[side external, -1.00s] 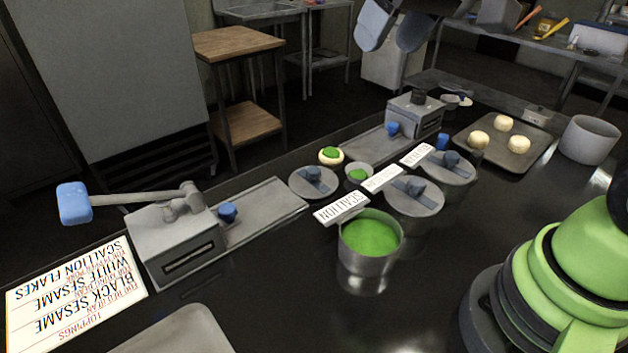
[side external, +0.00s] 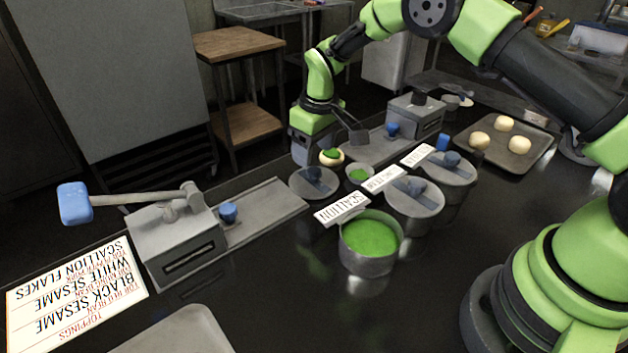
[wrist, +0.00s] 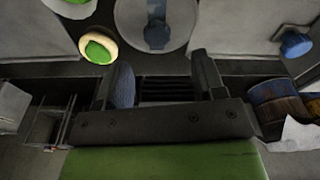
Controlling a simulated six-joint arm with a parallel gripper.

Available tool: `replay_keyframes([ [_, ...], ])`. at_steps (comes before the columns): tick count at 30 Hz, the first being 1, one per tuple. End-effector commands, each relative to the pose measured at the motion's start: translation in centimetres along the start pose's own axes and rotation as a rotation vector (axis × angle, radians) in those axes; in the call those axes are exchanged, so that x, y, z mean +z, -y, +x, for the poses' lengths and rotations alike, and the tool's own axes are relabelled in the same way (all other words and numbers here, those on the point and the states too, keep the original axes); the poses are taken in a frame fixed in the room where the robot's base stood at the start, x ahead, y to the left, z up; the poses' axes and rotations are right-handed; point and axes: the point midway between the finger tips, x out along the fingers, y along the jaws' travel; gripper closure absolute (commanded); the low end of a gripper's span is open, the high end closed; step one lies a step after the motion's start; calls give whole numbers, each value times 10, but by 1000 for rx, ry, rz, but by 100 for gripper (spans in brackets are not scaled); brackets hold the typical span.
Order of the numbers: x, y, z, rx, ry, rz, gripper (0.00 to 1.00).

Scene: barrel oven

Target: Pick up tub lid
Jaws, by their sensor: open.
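A round grey tub lid (side external: 307,186) with a dark blue handle lies flat beside the small bowl of green flakes. It also shows at the top of the wrist view (wrist: 180,28), beyond my fingertips. My gripper (side external: 331,145) is open and empty, just behind and above this lid; it also shows in the wrist view (wrist: 164,75). Two similar lids, the middle one (side external: 428,205) and the far one (side external: 464,172), sit on tubs. The scallion tub (side external: 368,263) is uncovered and holds green flakes.
A bun with green topping (side external: 331,157) is close to my gripper. Label cards (side external: 342,209) stand in front of the tubs. A lever press (side external: 175,245) is at left, another (side external: 416,116) behind. A dough tray (side external: 520,160) is at right.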

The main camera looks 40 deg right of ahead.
Motion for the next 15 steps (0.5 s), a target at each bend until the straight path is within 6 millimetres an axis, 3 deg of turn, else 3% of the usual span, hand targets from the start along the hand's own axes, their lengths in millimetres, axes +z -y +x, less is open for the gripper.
replay_keyframes([
  [15,6,-3,58,1,-2,2,37],
])
